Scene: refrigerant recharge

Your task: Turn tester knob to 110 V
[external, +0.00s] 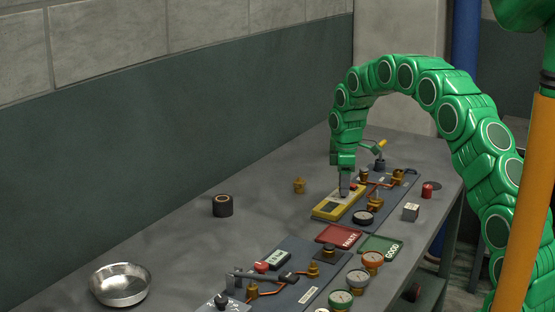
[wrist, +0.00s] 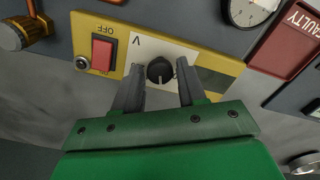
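The tester is a yellow box (external: 331,208) with a pale face on the bench. In the wrist view its yellow panel (wrist: 112,30) carries a black round knob (wrist: 160,71) on a white plate marked V. A red switch (wrist: 102,52) marked OFF sits to the left of the knob. My gripper (wrist: 161,90) is open over the panel, one dark finger on each side of the knob with gaps between. In the external view my gripper (external: 344,188) points down at the tester and hides part of it. The voltage marks around the knob are not readable.
A red FAULTY tray (external: 339,235) and a green GOOD tray (external: 381,246) lie in front of the tester. A round gauge (wrist: 247,10) is close by. Several gauges and brass fittings stand nearby. A metal bowl (external: 120,285) sits at left; the bench's left middle is mostly clear.

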